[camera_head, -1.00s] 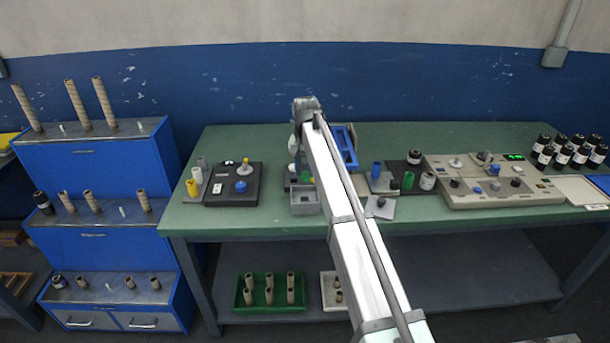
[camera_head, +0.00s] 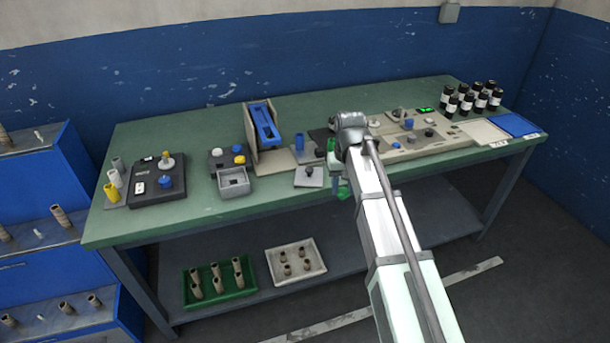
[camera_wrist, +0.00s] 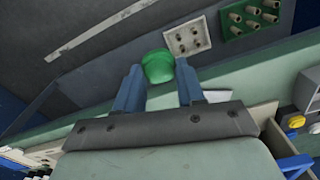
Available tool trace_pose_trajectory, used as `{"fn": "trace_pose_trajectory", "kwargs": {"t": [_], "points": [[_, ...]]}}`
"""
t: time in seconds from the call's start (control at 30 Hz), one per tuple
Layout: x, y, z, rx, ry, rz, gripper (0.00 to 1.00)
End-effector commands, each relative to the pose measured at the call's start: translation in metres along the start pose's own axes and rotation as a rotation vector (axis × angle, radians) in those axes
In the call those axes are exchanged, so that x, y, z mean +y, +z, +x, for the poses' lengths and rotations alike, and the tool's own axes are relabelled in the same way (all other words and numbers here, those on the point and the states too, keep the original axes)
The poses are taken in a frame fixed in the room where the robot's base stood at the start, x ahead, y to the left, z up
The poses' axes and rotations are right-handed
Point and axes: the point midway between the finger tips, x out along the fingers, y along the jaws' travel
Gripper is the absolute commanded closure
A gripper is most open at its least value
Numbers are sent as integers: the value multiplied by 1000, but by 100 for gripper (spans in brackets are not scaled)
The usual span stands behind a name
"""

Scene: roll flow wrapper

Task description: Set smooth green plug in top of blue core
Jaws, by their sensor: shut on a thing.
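My gripper (camera_wrist: 158,78) is shut on the green plug (camera_wrist: 158,66), which sits between the blue-grey fingertips in the wrist view. In the head view my gripper (camera_head: 340,182) hangs by the table's front edge, right of the small pale plate, partly hidden by my arm. The blue core (camera_head: 300,141) stands upright on a small brown-grey pad, left of and behind my gripper. The plug is apart from the core. The core is not clearly visible in the wrist view.
A green core (camera_head: 332,146) stands near my wrist. A pale plate with a dark knob (camera_head: 309,175) lies in front of the blue core. A tall holder with a blue frame (camera_head: 264,125) stands left. The control panel (camera_head: 420,142) and several dark bottles (camera_head: 470,100) are right.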

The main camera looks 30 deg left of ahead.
Motion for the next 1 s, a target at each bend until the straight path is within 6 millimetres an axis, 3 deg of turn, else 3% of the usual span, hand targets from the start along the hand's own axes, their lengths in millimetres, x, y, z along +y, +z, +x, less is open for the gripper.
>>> {"fn": "trace_pose_trajectory", "kwargs": {"t": [0.1, 0.5, 0.7, 1.0], "points": [[44, 22, 4, -1, 1, 53, 89], [166, 82, 14, -5, 2, 229, 89], [204, 104, 16, -6, 2, 292, 89], [238, 122, 18, -6, 3, 351, 89]]}}
